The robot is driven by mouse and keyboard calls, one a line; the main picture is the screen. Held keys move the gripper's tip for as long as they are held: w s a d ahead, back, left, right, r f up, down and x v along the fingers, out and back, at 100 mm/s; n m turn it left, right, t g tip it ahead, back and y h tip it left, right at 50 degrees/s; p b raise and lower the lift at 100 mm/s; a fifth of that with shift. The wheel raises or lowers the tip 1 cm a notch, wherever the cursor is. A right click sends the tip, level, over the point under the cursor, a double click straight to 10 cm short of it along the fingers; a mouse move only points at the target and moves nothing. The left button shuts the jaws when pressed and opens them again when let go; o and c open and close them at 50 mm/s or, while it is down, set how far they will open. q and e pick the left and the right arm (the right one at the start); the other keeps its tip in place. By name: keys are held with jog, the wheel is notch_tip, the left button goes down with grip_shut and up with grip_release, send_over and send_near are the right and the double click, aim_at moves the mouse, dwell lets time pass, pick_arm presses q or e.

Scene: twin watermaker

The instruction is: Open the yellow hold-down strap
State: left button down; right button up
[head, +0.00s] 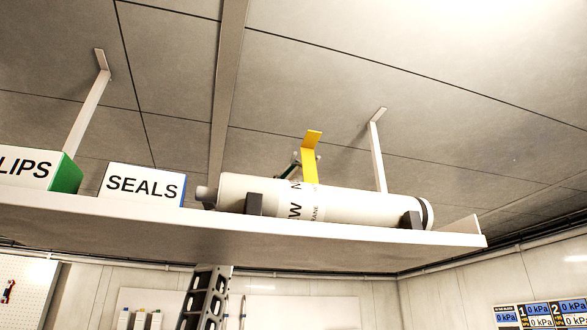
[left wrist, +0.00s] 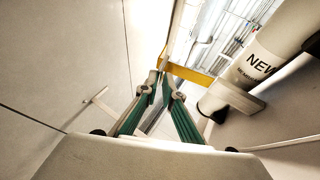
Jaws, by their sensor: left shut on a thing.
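The yellow hold-down strap (head: 311,160) stands up from the top of a white cylinder (head: 345,207) marked "NEW", its upper end bent to the right. In the left wrist view the strap (left wrist: 192,74) runs from the cylinder (left wrist: 270,55) to my fingertips. My left gripper (head: 294,162) shows small at the strap's left, its lower part hidden behind the cylinder. In the left wrist view its green fingers (left wrist: 163,88) reach the strap's far end and are shut on it. My right gripper is in neither view.
The cylinder lies in dark cradles (head: 254,204) on a white shelf (head: 330,241) hung by brackets (head: 377,150) from the ceiling. A "SEALS" box (head: 142,186) and a green-sided box (head: 66,176) stand to the left. The ceiling is close above.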

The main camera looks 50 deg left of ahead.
pick_arm(q)
jog(key=shift+d+f+g+y, duration=0.35)
jog(key=shift+d+f, duration=0.2)
jog(key=shift+f, duration=0.2)
jog(key=c, duration=2.5)
grip_release()
jog(key=shift+s, duration=0.1)
jog(key=shift+c, duration=0.2)
jog(key=shift+s+d+r, duration=0.2)
jog(key=shift+d+r, duration=0.05)
jog(key=shift+d, duration=0.25)
jog(key=shift+w+a+f, duration=0.1)
jog(key=shift+w+a, duration=0.05)
jog(key=shift+a, duration=0.25)
jog(key=v, duration=1.2)
jog(key=shift+a, duration=0.15)
